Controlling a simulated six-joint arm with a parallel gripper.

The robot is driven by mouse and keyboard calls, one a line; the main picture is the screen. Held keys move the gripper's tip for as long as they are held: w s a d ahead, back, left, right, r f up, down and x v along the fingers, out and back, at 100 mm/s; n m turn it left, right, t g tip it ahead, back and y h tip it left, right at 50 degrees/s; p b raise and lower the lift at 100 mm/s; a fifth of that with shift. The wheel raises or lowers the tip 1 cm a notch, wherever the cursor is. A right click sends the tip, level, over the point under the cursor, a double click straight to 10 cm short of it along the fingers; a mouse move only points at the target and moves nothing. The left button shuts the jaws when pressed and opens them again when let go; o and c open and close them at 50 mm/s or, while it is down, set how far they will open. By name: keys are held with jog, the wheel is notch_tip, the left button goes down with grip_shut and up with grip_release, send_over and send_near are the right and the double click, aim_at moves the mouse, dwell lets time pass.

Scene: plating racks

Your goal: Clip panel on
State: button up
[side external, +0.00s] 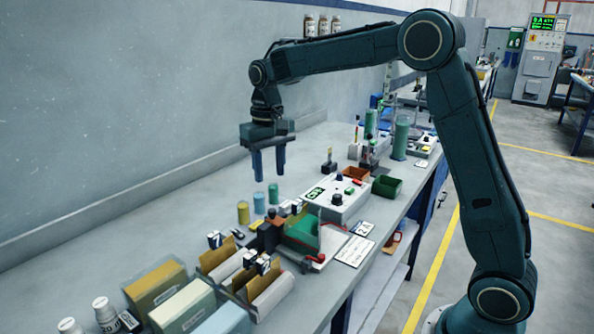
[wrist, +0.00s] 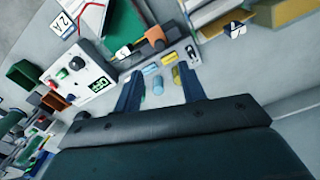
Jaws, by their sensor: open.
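My gripper (side external: 267,172) is open and empty, high above the bench, with its two blue fingers pointing down. In the wrist view the fingers of my gripper (wrist: 158,88) stand apart with nothing between them. A green panel-like piece (side external: 304,228) stands near a clear upright sheet at the front of the bench; it also shows at the top of the wrist view (wrist: 123,22). Cardboard-coloured panels stand in open boxes (side external: 216,262) to its left. I cannot tell which piece is the task's panel. No clip can be made out for certain.
A white control box (side external: 337,200) with a green display sits right of my gripper. Small yellow (side external: 243,212) and blue (side external: 259,203) cylinders stand below it. Brown (side external: 356,173) and green (side external: 386,187) trays lie farther right. The bench along the wall is clear.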

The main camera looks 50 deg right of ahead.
aim_at(271, 209)
notch_tip(271, 209, down, 10)
jog(key=shift+f, duration=0.1)
dwell(0.4)
grip_shut()
